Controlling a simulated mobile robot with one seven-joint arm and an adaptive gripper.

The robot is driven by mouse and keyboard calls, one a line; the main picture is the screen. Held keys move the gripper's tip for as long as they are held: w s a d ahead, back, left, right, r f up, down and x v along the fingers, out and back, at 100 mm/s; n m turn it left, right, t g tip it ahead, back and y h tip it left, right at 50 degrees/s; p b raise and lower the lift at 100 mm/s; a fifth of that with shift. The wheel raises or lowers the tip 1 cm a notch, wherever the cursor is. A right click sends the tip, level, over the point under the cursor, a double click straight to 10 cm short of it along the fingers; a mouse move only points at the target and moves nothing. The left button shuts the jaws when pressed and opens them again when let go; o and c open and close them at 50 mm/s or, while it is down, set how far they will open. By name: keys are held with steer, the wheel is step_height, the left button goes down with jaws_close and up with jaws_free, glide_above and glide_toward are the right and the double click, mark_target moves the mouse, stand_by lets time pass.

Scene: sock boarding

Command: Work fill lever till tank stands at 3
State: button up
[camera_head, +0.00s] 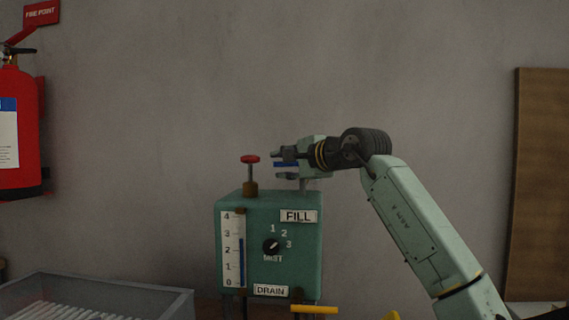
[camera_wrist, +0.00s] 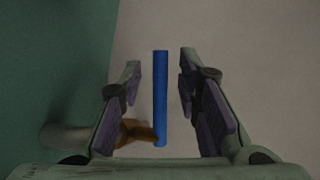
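The green tank box (camera_head: 267,205) stands in the middle of the head view. Its white gauge (camera_head: 228,250) runs from 0 to 4, and the blue level bar (camera_head: 241,260) ends a little below 3. A FILL label (camera_head: 298,216) is on the upper right of its front. The blue lever grip (camera_head: 286,164) is above the box's top right; it also shows in the wrist view (camera_wrist: 160,100) as an upright blue bar on a brown and grey mount. My gripper (camera_wrist: 160,65) is open, one finger on each side of the blue bar, with visible gaps on both sides.
A red knob (camera_head: 250,159) stands on the tank's top, left of my gripper. A dial (camera_head: 271,247) marked 1 to 3 points up and right. A DRAIN label (camera_head: 271,290) and a yellow handle (camera_head: 315,309) are below. A grey crate (camera_head: 165,300) is at lower left.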

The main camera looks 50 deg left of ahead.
jaws_close()
stand_by(0.4)
stand_by(0.5)
